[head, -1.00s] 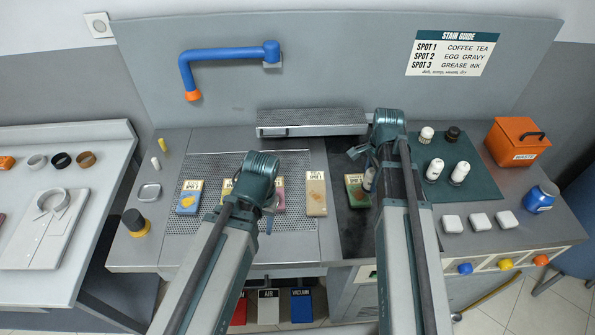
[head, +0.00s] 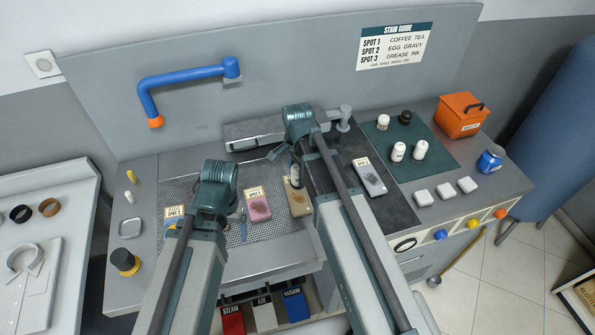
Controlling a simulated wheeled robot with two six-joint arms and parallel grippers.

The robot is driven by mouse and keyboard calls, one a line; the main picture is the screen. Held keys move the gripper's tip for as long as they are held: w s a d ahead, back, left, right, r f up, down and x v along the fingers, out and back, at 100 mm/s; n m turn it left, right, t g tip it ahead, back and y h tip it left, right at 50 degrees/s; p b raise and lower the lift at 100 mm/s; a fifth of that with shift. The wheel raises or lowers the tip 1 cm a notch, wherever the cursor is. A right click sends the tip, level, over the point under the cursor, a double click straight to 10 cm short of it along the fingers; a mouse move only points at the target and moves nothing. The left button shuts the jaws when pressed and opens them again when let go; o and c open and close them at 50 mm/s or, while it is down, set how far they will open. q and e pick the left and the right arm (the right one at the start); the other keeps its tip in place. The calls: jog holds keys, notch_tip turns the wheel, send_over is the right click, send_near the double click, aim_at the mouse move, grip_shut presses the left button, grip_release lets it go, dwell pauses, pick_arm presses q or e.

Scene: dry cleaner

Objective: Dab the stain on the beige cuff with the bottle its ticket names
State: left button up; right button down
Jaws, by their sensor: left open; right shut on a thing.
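The beige cuff (head: 297,205) lies on the perforated board, with a brown stain on it. Its ticket is partly covered by my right gripper and cannot be read. My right gripper (head: 290,167) is shut on a small white bottle (head: 294,179). The bottle is over the far end of the beige cuff; I cannot tell whether it touches. My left gripper (head: 229,222) is open and empty, low over the board left of the pink cuff (head: 257,204); its fingers are mostly hidden. Two white bottles (head: 398,152) (head: 420,150) stand on the green mat (head: 440,140).
A blue cuff (head: 172,222) lies to the left and a pale cuff (head: 370,178) to the right. White pads (head: 445,191), an orange waste box (head: 459,118) and a blue jar (head: 490,160) are at the right. A blue pipe (head: 185,78) overhangs the back left.

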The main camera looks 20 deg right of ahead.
pick_arm(q)
jog(key=shift+f, duration=0.2)
pick_arm(e)
jog(key=shift+f, duration=0.25)
pick_arm(q)
notch_tip(320, 180, down, 6)
jog(key=b, duration=0.6)
jog(key=shift+r, duration=0.15)
pick_arm(e)
notch_tip(320, 180, down, 6)
jog(key=shift+r, duration=0.15)
pick_arm(q)
jog(key=shift+f+b, duration=0.5)
jog(key=shift+b, duration=0.1)
pick_arm(e)
jog(key=shift+f, duration=0.5)
dwell(0.6)
jog(key=shift+s, duration=0.1)
notch_tip(320, 180, up, 7)
jog(key=p, duration=0.7)
jog(key=shift+r, duration=0.1)
pick_arm(q)
notch_tip(320, 180, up, 7)
jog(key=shift+f, duration=0.1)
